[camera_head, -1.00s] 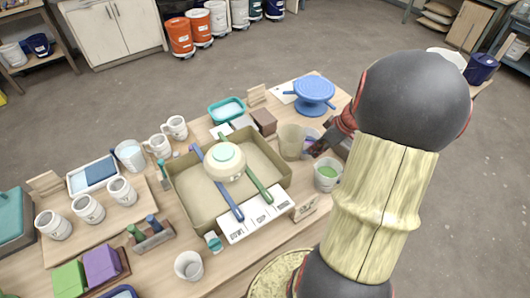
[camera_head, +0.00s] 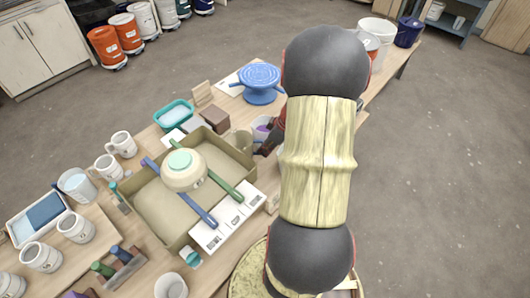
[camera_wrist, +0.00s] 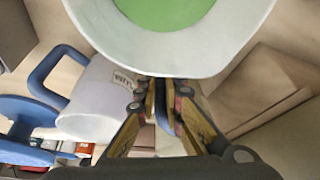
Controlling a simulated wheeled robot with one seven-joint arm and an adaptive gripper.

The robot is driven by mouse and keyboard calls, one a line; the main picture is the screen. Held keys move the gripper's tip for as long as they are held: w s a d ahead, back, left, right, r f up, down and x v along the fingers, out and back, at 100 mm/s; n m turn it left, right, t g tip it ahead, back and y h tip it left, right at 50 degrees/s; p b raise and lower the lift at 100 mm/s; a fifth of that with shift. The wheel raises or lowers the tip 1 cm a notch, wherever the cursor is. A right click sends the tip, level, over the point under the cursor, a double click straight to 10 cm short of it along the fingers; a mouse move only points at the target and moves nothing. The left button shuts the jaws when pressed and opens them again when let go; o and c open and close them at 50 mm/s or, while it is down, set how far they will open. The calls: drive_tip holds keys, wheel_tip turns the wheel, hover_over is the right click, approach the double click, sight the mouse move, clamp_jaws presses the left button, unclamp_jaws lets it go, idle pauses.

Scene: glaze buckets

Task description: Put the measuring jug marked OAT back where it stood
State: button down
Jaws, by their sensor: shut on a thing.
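In the wrist view, a white measuring jug (camera_wrist: 235,45) with green contents fills the top, close in front of my gripper (camera_wrist: 165,88). The fingers are shut on a narrow dark blue piece that looks like this jug's handle; no OAT mark shows on it. A pale lilac jug (camera_wrist: 88,95) with a blue handle stands to the left, with a partly readable label that seems to begin RUT. In the head view my gripper (camera_head: 268,142) is mostly behind my arm, beside a white jug with purple contents (camera_head: 261,126).
A beige tray (camera_head: 150,212) holding a bowl and brushes lies left of my gripper. A blue turntable stand (camera_head: 260,82) is behind. White mugs (camera_head: 75,227) and a teal dish (camera_head: 174,113) crowd the left of the table.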

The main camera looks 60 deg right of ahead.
drive_tip(key=shift+f, duration=0.65)
drive_tip(key=c, duration=1.9)
unclamp_jaws()
drive_tip(key=shift+f, duration=0.1)
